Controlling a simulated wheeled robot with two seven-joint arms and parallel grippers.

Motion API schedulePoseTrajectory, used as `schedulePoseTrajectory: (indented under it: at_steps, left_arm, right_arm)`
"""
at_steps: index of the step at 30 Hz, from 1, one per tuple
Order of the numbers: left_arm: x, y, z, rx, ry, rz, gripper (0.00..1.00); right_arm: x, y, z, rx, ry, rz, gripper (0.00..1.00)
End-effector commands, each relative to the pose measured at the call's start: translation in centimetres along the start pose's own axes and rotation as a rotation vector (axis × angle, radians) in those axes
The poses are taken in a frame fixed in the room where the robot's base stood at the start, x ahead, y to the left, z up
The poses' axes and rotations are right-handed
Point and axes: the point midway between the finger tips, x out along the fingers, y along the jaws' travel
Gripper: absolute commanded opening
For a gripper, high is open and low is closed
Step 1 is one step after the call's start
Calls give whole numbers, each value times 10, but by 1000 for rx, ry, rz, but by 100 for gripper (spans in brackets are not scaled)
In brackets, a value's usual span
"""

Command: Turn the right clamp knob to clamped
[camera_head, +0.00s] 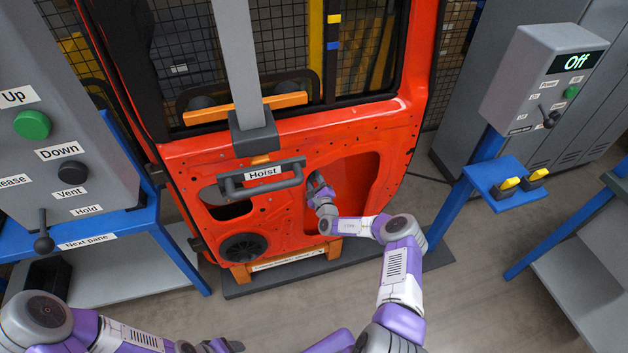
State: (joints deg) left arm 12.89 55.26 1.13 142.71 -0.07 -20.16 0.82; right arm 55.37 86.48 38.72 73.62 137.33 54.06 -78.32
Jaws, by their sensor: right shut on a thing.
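I cannot make out the knob's pointer or a clamped mark. My left arm lies low along the bottom left, and its fingers cannot be made out clearly.
A grey hoist bar with a handle labelled Hoist (262,178) hangs in front of the door. A panel with a green Up button (32,125) stands at left. A grey box reading Off (545,75) and a blue stand with yellow switches (508,184) are at right.

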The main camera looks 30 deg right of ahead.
Motion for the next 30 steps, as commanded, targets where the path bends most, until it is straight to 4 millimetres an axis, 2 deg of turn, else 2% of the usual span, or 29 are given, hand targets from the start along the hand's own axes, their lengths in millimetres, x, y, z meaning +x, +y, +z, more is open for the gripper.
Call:
schedulePoseTrajectory:
  at_steps: [8,18,30]
  left_arm:
    - [-11,4,0,0,0,0,65]
    - [-24,9,1,0,0,0,65]
    - [-29,11,1,0,0,0,65]
  right_arm:
    - [0,-2,1,157,0,1,9]
    - [0,-2,0,474,1,0,9]
    - [0,-3,-2,854,1,-1,9]
